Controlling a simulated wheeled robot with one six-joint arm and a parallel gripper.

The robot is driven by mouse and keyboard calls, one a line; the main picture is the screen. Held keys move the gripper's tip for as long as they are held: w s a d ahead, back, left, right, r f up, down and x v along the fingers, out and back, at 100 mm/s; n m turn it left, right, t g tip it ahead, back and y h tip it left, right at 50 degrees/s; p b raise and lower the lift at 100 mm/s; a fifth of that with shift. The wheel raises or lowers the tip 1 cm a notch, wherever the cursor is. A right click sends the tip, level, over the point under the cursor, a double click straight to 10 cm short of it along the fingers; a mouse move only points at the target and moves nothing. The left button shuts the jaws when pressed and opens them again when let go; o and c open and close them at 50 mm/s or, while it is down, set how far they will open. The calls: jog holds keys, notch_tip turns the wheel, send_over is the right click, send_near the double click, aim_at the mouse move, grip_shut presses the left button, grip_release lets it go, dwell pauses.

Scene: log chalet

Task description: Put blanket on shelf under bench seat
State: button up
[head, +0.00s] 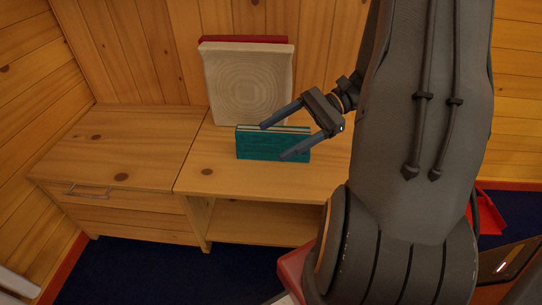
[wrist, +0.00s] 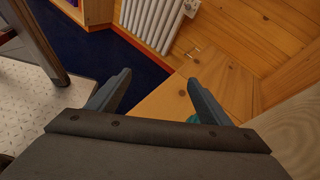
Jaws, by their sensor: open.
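A teal folded block with pale layers along its top, which looks like the blanket (head: 262,147), stands on the wooden bench seat (head: 235,180). A small teal patch shows beside the right finger in the wrist view (wrist: 193,119). My gripper (head: 275,139) is open and empty. Its fingers overlap the blanket's upper right part in the head view; I cannot tell whether they touch it. The wrist view shows the open fingers (wrist: 160,80) with nothing between the tips. The shelf (head: 255,222) under the seat is open at the front and its visible part is empty. My arm hides its right end.
A beige cushion (head: 247,85) leans at the back of the seat with a red one (head: 280,40) behind it. A drawer unit (head: 130,215) adjoins on the left. A white radiator (wrist: 152,20) stands beyond the dark blue floor (wrist: 100,50). Red objects lie near my arm at right.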

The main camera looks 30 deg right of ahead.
aim_at(308, 133)
jog(key=w+d+f+m+t+b, duration=0.2)
jog(key=d+t, duration=0.1)
jog(key=d, duration=0.1)
jog(key=w+d+f+m+t+y+b, duration=0.1)
jog(key=w+d+f+m+t+b, duration=0.1)
jog(key=d+f+t, duration=0.1)
jog(key=w+d+f+m+t+y+b, duration=0.1)
jog(key=w+d+f+m+t+b, duration=0.1)
jog(key=d, duration=0.3)
jog(key=shift+w+d+f+t, duration=0.1)
jog(key=shift+w+f+t, duration=0.1)
jog(key=shift+f+t, duration=0.35)
jog(key=shift+s+d+f+m+g+p, duration=0.1)
jog(key=shift+s+d+m+g+p, duration=0.25)
jog(key=shift+m, duration=0.25)
jog(key=shift+d+f+m+h, duration=0.1)
jog(key=shift+f+m+h, duration=0.3)
jog(key=shift+f, duration=0.05)
jog(key=shift+x, duration=1.5)
jog(key=b+x, duration=0.2)
jog(key=x, duration=0.3)
jog(key=shift+w+d, duration=0.1)
jog(key=shift+d, duration=0.05)
jog(key=c, duration=1.3)
